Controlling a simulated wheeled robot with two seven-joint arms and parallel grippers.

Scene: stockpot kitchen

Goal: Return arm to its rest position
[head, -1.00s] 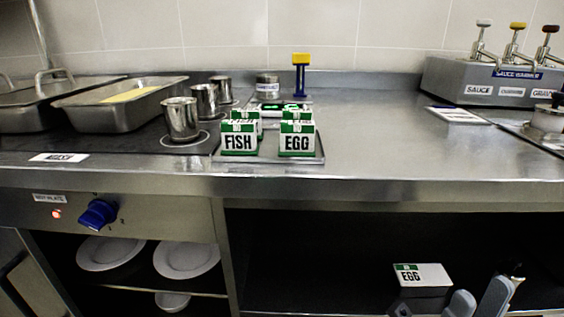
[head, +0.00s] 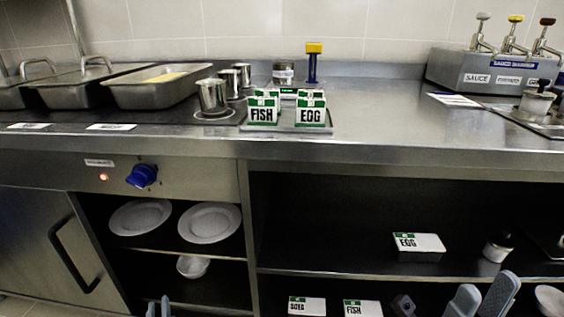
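My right gripper (head: 482,297) is at the bottom right. Its two grey fingers are apart with nothing between them, in front of the lower shelves. My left gripper (head: 158,308) shows only as small grey fingertips at the bottom edge, below the plates; most of it is out of frame, so its opening is unclear. An EGG box (head: 420,243) lies on the shelf beyond my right gripper. Another EGG box (head: 311,112) and a FISH box (head: 263,110) stand on a tray on the counter, away from both grippers.
The steel counter (head: 390,130) holds metal cups (head: 213,95), pans (head: 155,88) and a sauce warmer (head: 500,72). Plates (head: 209,223) and a bowl (head: 193,266) sit in the left cupboard. More boxes, including a FISH box (head: 362,308), lie on the lower shelf.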

